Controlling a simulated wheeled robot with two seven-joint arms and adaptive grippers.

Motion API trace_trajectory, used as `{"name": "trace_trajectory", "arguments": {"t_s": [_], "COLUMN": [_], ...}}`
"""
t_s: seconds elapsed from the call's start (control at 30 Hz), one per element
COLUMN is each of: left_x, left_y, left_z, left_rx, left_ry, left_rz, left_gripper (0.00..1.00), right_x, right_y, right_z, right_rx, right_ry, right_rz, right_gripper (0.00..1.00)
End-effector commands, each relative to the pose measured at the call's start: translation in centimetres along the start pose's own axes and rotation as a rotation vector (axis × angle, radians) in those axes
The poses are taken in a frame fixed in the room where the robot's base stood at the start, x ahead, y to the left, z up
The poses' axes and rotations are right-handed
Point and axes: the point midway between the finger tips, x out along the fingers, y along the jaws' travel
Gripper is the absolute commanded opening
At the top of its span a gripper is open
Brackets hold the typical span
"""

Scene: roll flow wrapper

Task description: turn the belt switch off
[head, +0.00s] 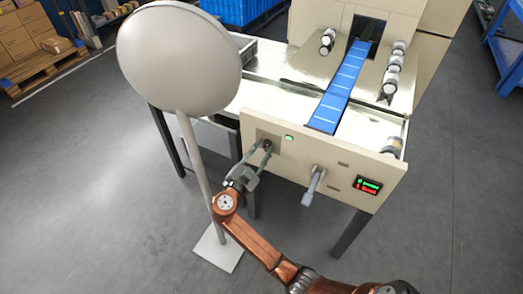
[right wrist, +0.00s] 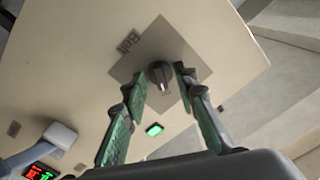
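The belt switch is a dark rotary knob (right wrist: 160,74) on a grey square plate labelled "Belt" (right wrist: 184,48), on the beige front panel. A pale mark on the knob points toward the bottom of the right wrist view. In the head view the knob (head: 268,143) is partly covered by my fingertips. My right gripper (right wrist: 159,74) is open, its green-padded fingers on either side of the knob, with visible gaps. In the head view my right gripper (head: 262,149) reaches the panel from below. A green lamp (head: 289,138) beside the switch is lit. My left gripper is not in view.
A grey lever handle (head: 314,184) sticks out of the panel right of the switch, near a lit red-and-green display (head: 368,185). A blue conveyor belt (head: 343,87) runs above. A round grey disc on a pole (head: 180,56) stands close on the left.

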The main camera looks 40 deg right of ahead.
Motion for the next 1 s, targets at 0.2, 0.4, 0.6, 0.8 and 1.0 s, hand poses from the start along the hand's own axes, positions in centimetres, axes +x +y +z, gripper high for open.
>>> {"name": "trace_trajectory", "arguments": {"t_s": [0.2, 0.4, 0.6, 0.8, 1.0], "left_x": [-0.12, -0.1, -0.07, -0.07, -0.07], "left_y": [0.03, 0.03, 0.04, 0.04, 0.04], "left_z": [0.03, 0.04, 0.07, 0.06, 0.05], "left_rx": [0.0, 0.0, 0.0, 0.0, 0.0], "left_ry": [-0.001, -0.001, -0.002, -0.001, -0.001], "left_rz": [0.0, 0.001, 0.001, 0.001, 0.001], "left_gripper": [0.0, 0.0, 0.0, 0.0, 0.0], "right_x": [0.19, 0.18, 0.17, 0.16, 0.15], "right_y": [0.0, 0.02, 0.03, 0.04, 0.04], "right_z": [-0.02, -0.01, 0.0, 0.01, 0.02], "right_rx": [-0.001, -0.001, -0.001, -0.001, -0.006], "right_ry": [0.0, 0.0, 0.0, 0.0, 0.0], "right_rz": [0.0, 0.0, 0.0, 0.0, 0.001], "right_gripper": [0.27, 0.17, 0.03, 0.0, 0.0]}}
